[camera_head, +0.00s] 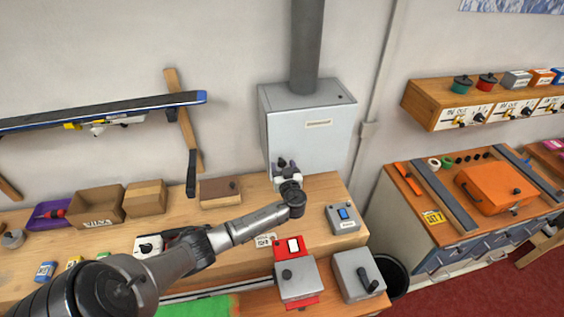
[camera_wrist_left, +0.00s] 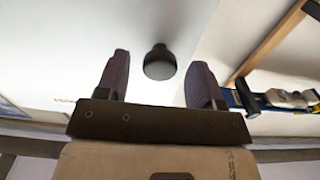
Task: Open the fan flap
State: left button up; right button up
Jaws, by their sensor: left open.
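The fan box (camera_head: 308,130) is a pale grey housing on the wall with a grey duct rising from its top and a small label on its front. Its pale face also fills much of the left wrist view (camera_wrist_left: 95,30). My left gripper (camera_head: 284,163) is at the lower left of this front. It is open and empty. In the left wrist view a round black knob (camera_wrist_left: 160,62) shows between and beyond the two fingertips (camera_wrist_left: 163,80), apart from them. My right gripper is not in view.
Skis (camera_head: 100,112) hang on the wall at left. A shelf (camera_head: 455,118) is at right.

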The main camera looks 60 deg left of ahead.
pick_arm(q)
jog(key=shift+x, duration=0.85)
jog(key=shift+a, duration=0.1)
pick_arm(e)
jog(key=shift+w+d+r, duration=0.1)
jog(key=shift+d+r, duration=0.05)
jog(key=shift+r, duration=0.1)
